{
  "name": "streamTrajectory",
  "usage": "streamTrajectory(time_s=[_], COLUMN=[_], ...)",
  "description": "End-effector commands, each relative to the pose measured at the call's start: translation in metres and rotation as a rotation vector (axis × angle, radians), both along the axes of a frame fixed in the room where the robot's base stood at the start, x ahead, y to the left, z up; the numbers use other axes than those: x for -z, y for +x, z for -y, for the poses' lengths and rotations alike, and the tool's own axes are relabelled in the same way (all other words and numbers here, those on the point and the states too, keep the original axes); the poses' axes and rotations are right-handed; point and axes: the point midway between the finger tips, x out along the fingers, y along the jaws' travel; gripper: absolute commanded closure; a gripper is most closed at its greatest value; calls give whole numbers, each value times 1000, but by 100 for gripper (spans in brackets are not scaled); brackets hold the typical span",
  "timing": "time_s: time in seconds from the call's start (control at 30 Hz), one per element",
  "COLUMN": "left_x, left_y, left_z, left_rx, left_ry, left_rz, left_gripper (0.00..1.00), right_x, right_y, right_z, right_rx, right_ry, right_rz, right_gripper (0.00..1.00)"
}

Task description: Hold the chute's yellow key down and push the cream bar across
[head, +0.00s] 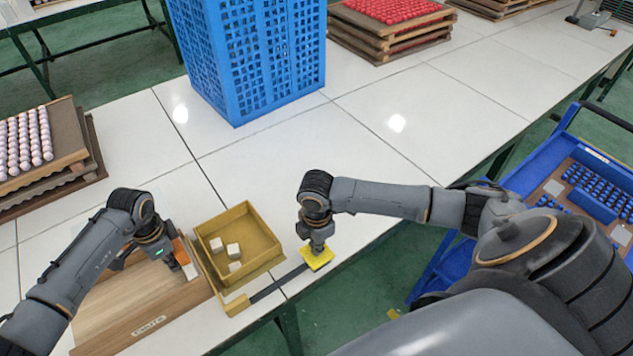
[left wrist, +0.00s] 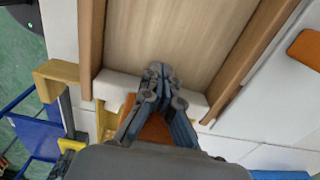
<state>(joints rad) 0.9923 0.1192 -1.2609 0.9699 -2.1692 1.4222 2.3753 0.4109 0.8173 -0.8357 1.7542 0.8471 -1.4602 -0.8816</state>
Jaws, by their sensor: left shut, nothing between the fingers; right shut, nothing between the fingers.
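The cream bar (head: 190,271) lies across the end of the wooden chute (head: 115,312), with an orange patch beside it. My left gripper (head: 178,267) is shut and empty at the bar. In the left wrist view its fingertips (left wrist: 160,72) overlap the middle of the cream bar (left wrist: 113,87) and reach over the wood floor; contact is unclear. The yellow key (head: 325,261) lies on the table's front part, joined by a dark strip to a yellow block (head: 237,305) by the chute. My right gripper (head: 317,249) is shut, pointing down on the key and seemingly touching it.
A yellow tray (head: 262,215) with several white cubes stands between the arms, beside the bar. A blue crate (head: 235,75) stands behind. Stacked trays of pale balls (head: 60,175) are at the left.

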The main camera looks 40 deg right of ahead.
Motion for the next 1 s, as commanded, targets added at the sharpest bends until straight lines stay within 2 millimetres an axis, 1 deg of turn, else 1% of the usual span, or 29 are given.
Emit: streamTrajectory(time_s=[0.2, 0.37, 0.47, 1.0], left_x=[1, -2, -10, -76], left_y=[0, 0, 1, 1], left_z=[-12, -16, -15, -15], left_rx=[-1, -1, 1, 0], left_ry=[0, 0, -2, -1], left_rz=[0, 0, 1, 2], left_gripper=[100, 100, 100, 100], right_x=[2, 2, 2, 2], right_y=[-1, -1, -1, -1], right_z=[1, 1, 0, 0], right_rx=[0, 0, 0, 0], right_ry=[-2, -2, -2, -2], right_rz=[-4, -4, -4, -4], right_gripper=[100, 100, 100, 100])
